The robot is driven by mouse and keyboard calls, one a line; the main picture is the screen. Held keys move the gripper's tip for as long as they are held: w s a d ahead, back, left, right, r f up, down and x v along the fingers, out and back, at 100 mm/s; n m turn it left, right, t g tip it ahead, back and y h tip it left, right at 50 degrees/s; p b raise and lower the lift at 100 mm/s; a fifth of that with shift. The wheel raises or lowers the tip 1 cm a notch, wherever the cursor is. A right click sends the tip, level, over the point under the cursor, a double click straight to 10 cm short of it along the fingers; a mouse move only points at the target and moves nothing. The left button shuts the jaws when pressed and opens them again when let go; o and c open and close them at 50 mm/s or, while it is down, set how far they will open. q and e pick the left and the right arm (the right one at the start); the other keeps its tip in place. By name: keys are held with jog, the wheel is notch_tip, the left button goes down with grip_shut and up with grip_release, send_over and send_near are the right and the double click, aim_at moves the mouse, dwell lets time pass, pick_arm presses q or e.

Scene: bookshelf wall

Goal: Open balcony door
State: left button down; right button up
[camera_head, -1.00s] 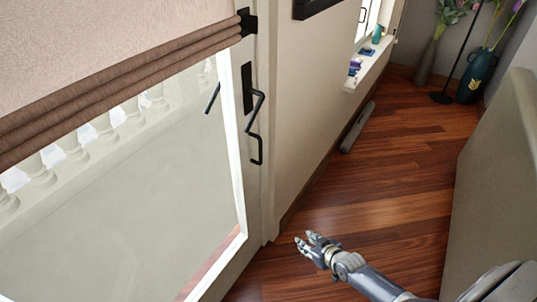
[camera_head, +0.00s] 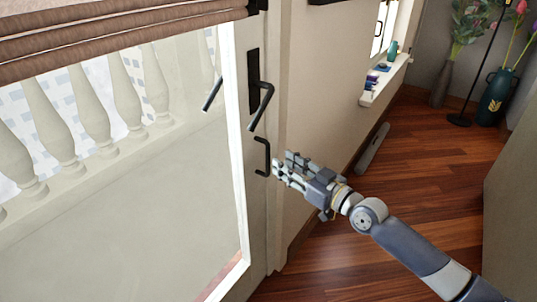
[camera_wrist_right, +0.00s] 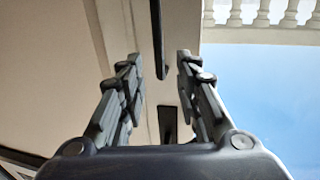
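The balcony door (camera_head: 257,210) has a pale frame around a large glass pane and looks shut. It carries a black lever handle (camera_head: 263,105) on a dark plate, and a black pull handle (camera_head: 264,157) below it. My right gripper (camera_head: 281,168) is just right of the pull handle in the head view; contact cannot be told. In the right wrist view its two fingers (camera_wrist_right: 160,75) are spread apart with nothing between them, and a dark vertical bar (camera_wrist_right: 159,40) shows ahead of the gap. My left gripper is not in view.
A brown folded blind (camera_head: 120,35) covers the top of the glass. White balusters (camera_head: 90,120) show outside. A window sill (camera_head: 385,80) with small items is farther along the wall. Vases (camera_head: 495,98) stand at the back right. The wooden floor (camera_head: 430,150) has clear room.

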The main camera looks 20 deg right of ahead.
aim_at(269, 154)
jog(key=x, duration=0.8)
jog(key=shift+d, duration=0.1)
grip_shut()
